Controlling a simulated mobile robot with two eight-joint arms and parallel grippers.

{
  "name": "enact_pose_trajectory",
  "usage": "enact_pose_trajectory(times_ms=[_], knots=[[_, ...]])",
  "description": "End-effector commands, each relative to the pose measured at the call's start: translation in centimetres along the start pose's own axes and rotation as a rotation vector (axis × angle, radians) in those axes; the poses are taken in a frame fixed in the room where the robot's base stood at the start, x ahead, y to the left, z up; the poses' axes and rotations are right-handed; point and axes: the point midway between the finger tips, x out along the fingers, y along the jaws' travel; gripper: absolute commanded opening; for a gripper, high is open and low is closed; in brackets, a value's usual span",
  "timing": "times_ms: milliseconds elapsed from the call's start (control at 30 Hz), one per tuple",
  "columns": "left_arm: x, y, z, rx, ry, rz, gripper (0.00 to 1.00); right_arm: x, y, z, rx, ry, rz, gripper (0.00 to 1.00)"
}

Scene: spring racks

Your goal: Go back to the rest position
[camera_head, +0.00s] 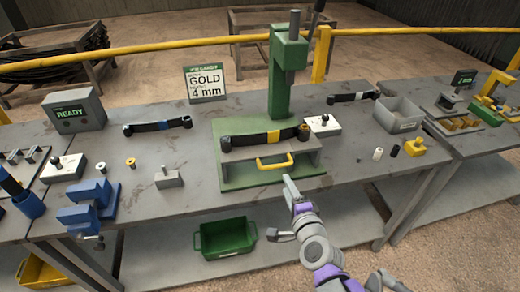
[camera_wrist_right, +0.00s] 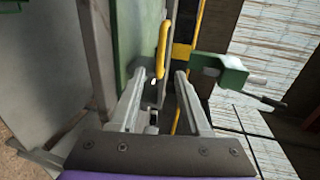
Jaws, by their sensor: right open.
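My right gripper (camera_head: 285,212) is in front of the green press fixture (camera_head: 222,178), near the front edge of the table. Its jaws are open and empty. In the right wrist view the two fingers (camera_wrist_right: 160,78) stand apart, with the yellow handle (camera_wrist_right: 165,40) beyond and between their tips; I cannot tell any contact there. In the head view the yellow handle (camera_head: 275,163) is on the front of the fixture. A dark leaf spring with a gold band (camera_head: 250,139) lies on the fixture. My left gripper is not in view.
The grey table (camera_head: 150,205) also holds two other leaf springs, a blue vise (camera_head: 90,212), a sign reading GOLD 4 mm (camera_head: 206,84) and a grey bin (camera_head: 398,115). A green crate (camera_head: 225,238) sits below. A yellow rail (camera_head: 150,46) runs behind.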

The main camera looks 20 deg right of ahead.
Motion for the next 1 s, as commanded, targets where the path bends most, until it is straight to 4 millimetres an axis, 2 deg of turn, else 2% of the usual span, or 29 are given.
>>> enact_pose_trajectory(times_ms=[167, 267, 367, 400, 500, 600, 700, 800, 1000], knots=[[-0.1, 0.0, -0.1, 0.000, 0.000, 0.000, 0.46, -0.1, 0.0, 0.4, -0.023, -0.014, 0.008, 0.47], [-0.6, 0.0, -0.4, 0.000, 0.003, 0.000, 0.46, -0.7, 0.3, 2.9, -0.174, -0.102, 0.063, 0.47], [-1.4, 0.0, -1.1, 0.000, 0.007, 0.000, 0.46, -2.7, 1.8, 6.8, -0.483, -0.274, 0.168, 0.47], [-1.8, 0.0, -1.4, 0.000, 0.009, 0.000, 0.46, -3.9, 2.7, 8.2, -0.633, -0.354, 0.216, 0.47], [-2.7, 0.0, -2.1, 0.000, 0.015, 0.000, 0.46, -7.4, 5.0, 9.8, -0.993, -0.543, 0.335, 0.47], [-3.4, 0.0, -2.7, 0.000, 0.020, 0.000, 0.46, -10.6, 6.8, 9.5, -1.287, -0.694, 0.438, 0.47], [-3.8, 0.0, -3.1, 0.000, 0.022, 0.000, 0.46, -12.8, 7.8, 8.4, -1.480, -0.793, 0.514, 0.47], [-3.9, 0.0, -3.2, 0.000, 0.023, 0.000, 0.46, -13.9, 8.2, 7.6, -1.571, -0.839, 0.555, 0.47], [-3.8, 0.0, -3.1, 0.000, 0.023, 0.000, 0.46, -14.1, 8.4, 7.4, -1.589, -0.848, 0.565, 0.47]])
